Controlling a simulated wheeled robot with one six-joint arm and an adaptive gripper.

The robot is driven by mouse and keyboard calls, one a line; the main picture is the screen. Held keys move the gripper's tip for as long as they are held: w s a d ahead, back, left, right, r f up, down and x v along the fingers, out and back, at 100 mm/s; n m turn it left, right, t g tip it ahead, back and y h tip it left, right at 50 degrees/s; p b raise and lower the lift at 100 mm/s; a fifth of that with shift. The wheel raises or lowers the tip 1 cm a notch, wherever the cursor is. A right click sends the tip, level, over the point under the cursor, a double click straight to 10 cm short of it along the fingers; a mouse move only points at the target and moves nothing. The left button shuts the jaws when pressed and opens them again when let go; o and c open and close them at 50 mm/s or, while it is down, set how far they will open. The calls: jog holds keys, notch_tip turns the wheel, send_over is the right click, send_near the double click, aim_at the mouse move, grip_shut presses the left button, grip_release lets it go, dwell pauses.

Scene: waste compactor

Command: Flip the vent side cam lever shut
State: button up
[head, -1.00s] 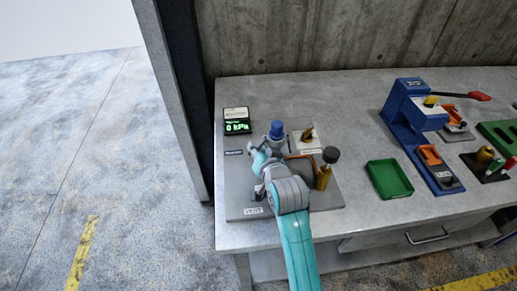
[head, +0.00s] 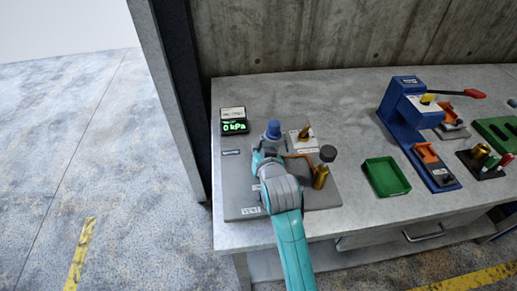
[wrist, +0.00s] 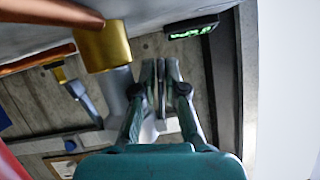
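The grey vent plate (head: 236,190) lies at the left end of the bench, with a small white label (head: 250,211) at its front edge. My gripper (wrist: 160,72) is low over the left part of this plate, its fingers drawn together at the tips in the wrist view. I see nothing clearly held between them. The vent side cam lever cannot be made out; my arm covers that spot in the head view. A blue-capped post (head: 273,131) stands just behind my gripper. A brass cylinder (wrist: 103,45) is left of the fingers in the wrist view.
A pressure display (head: 234,122) reading 0 kPa sits behind the plate. A brass post with a dark knob (head: 324,168) stands right of my arm. A green tray (head: 386,177) and a blue press (head: 410,115) are farther right. A dark pillar borders the bench's left side.

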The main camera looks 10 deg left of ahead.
jog(key=shift+o, duration=1.1)
